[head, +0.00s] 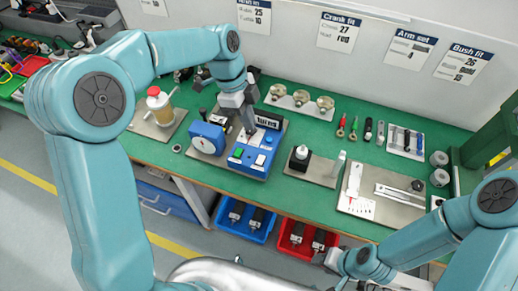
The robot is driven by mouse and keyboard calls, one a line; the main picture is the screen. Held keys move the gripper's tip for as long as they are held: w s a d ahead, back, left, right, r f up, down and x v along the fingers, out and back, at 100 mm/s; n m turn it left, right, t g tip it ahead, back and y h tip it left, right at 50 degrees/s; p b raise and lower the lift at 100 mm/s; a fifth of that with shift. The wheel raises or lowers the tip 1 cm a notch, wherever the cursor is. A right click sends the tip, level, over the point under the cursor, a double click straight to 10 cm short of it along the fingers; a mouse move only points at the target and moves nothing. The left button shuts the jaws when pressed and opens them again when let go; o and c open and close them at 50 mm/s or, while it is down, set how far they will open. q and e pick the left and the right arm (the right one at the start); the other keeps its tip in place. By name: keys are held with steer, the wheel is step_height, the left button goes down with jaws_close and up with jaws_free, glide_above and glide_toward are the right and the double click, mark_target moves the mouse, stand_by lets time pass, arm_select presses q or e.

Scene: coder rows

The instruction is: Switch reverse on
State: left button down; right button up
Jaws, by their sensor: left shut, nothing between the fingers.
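A blue control box (240,158) sits on a grey plate on the green bench. It has a green button (238,153), a small black display reading "turns" (268,122), and several small controls on its top. A round white-faced dial (204,144) in a blue frame stands at its left. My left gripper (249,129) is shut and empty, pointing down over the back of the box. It hides part of the top there, and I cannot tell whether it touches. The reverse switch is too small to pick out. My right gripper (334,259) is low at the bench front, its fingers unclear.
A bottle with a red cap (158,104) stands left of the dial. A black block on a plate (300,157) is right of the box. Three round pieces (300,98) stand behind. Blue (244,221) and red (306,238) bins are below the front edge.

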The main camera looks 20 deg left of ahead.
mark_target(260, 163)
arm_select(q)
steer(key=shift+a, duration=0.15)
steer(key=x, duration=0.4)
steer(key=p+x, duration=0.1)
steer(key=x, duration=0.3)
steer(key=p+x, duration=0.1)
steer(key=x, duration=0.3)
steer(key=shift+s+a+f, duration=0.25)
steer(key=shift+a+f, duration=0.05)
steer(key=shift+f, duration=0.15)
steer(key=shift+s+f, duration=0.1)
steer(key=shift+f, duration=0.5)
